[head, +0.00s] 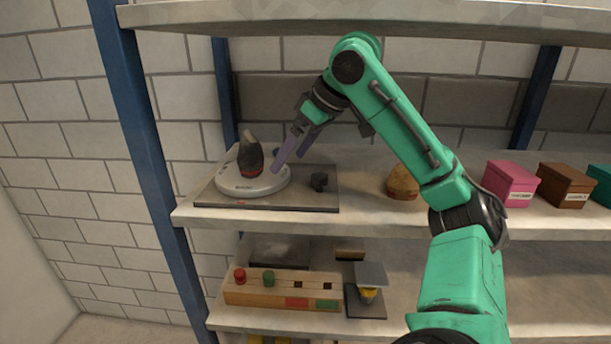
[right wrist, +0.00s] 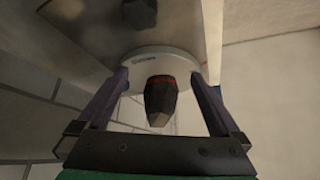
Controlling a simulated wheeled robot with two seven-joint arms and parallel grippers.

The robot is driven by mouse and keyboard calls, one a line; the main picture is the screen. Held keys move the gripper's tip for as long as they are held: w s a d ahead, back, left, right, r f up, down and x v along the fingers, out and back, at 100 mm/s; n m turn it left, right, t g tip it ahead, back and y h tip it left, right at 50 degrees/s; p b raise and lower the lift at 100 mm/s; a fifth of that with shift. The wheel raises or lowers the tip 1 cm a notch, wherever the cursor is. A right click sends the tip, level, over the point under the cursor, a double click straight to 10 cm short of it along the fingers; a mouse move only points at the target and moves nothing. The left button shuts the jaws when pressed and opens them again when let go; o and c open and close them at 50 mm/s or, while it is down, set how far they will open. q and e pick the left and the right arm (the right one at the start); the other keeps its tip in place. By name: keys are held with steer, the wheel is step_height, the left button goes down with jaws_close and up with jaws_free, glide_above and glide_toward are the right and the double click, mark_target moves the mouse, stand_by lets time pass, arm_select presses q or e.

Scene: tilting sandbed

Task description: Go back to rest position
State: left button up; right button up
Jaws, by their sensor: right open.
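My right gripper (head: 289,147) is open, with purple fingers pointing down and left over the shelf. It is beside a dark tapered object with a red band (head: 250,155), which stands on a round white disc (head: 237,190). The disc sits on a grey board (head: 318,203). In the right wrist view the dark object (right wrist: 160,98) appears between the open fingers of the gripper (right wrist: 160,95), with clear gaps on both sides. The white disc (right wrist: 137,62) shows behind it. My left gripper is not in view.
A black knob (head: 319,181) is on the board's right side. A tan lump (head: 402,183), a pink box (head: 510,183) and a brown box (head: 565,186) stand farther right. A blue post (head: 147,150) rises at left. The lower shelf holds a wooden peg block (head: 265,292).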

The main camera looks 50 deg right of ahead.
steer(key=shift+s+d+f+b, duration=0.1)
steer(key=shift+s+b, duration=0.2)
steer(key=shift+s, duration=0.25)
steer(key=shift+s+d+f+b, duration=0.1)
steer(key=shift+s+b, duration=0.2)
steer(key=shift+s, duration=0.25)
steer(key=shift+s+r, duration=0.25)
steer(key=shift+s, duration=0.1)
steer(key=shift+f, duration=0.1)
